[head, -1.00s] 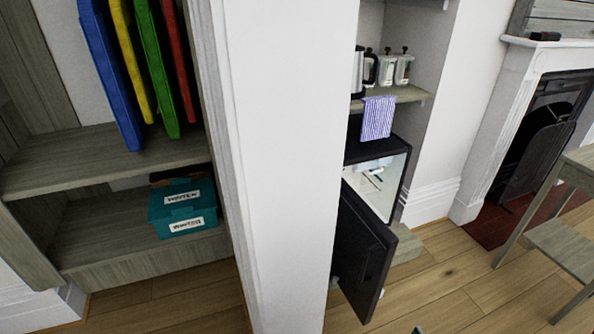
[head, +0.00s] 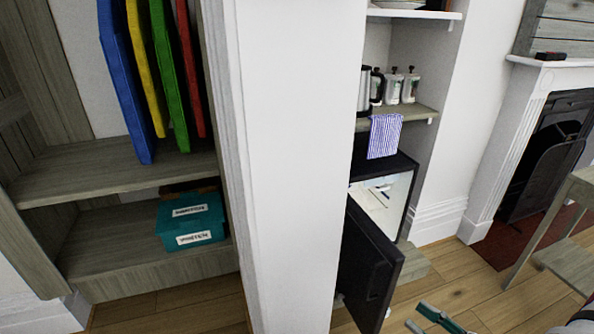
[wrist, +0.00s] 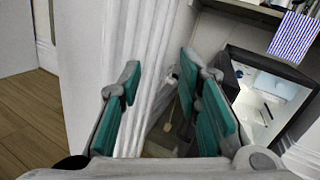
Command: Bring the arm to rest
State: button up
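My gripper (wrist: 165,112) is open and empty in the wrist view, its two teal-padded fingers spread apart in front of a white wall corner. In the head view a teal and grey part of my gripper (head: 440,318) shows at the bottom edge, right of the open black door. The rest of my arm is mostly out of view; a grey piece shows at the bottom right corner.
A small black fridge (head: 385,195) stands open, its door (head: 368,265) swung out. A white wall end (head: 300,170) divides it from wooden shelves (head: 110,180) holding a teal box (head: 190,222). A fireplace (head: 545,140) and a wooden table (head: 555,220) are at the right. Wooden floor lies between.

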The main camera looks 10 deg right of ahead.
jog(key=w+a+r+n+g+y, duration=0.2)
jog(key=a+r+n+g+y, duration=0.45)
jog(key=r, duration=0.45)
jog(key=s+a+r+n+g+h, duration=0.65)
jog(key=a+r+n+g, duration=0.45)
jog(key=r+n+g, duration=0.25)
jog(key=s+d+r+n+t+h, duration=0.2)
jog(key=s+r+n+t+h, duration=0.25)
jog(key=s+n+h, duration=0.35)
notch_tip(320, 180, up, 20)
jog(key=t+h+p, duration=0.1)
jog(key=t+p, duration=0.2)
jog(key=p, duration=1.4)
jog(key=shift+s+a+f+p, duration=0.2)
jog(key=shift+s+a+p, duration=0.05)
jog(key=shift+s+p, duration=0.15)
jog(key=shift+t, duration=0.25)
